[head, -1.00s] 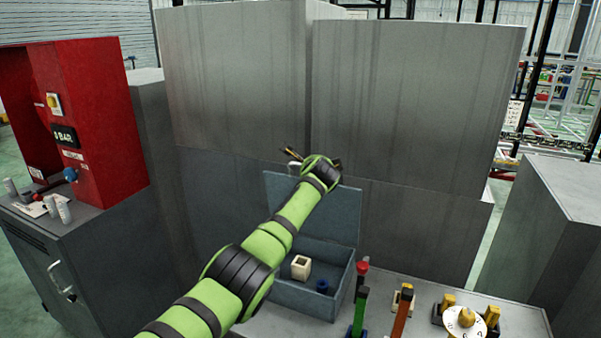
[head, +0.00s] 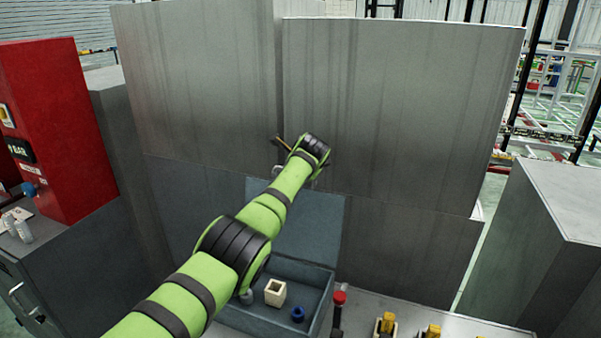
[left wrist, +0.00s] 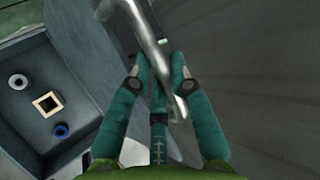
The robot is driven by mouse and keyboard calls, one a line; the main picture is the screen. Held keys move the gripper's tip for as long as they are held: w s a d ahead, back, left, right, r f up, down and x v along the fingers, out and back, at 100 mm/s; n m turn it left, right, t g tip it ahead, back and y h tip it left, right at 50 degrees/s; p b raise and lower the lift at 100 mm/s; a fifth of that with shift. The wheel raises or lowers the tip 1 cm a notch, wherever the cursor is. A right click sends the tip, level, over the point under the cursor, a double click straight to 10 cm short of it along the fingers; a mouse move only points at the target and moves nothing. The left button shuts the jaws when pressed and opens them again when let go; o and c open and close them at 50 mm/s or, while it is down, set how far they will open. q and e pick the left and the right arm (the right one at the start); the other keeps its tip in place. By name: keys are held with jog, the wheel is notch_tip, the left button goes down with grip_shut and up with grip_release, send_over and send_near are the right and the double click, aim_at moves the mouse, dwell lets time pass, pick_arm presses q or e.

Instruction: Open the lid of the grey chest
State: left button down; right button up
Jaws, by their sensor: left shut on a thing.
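The grey chest (head: 252,320) stands on the bench with its lid (head: 315,228) raised, roughly upright at the back. Inside are a cream square block (head: 275,292), a blue ring (head: 297,314) and a pale ring (head: 246,296), partly behind my arm. My left gripper (head: 284,145) is at the lid's top edge, its fingers mostly hidden behind my wrist. In the left wrist view its teal fingers (left wrist: 158,88) are shut around the metal lid handle (left wrist: 148,30). The open chest (left wrist: 30,125) shows at left there. My right gripper is in neither view.
Tall grey cabinets (head: 400,110) stand close behind the chest. A red box (head: 55,130) is at left. A red-topped post (head: 339,305) and yellow-topped parts (head: 386,323) stand right of the chest. Another grey cabinet (head: 570,210) is at far right.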

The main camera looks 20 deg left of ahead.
pick_arm(q)
jog(key=shift+a+r, duration=0.1)
jog(key=shift+r, duration=0.25)
jog(key=c, duration=1.1)
grip_release()
jog(key=shift+s, duration=0.15)
jog(key=shift+f, duration=0.1)
jog(key=v, duration=1.2)
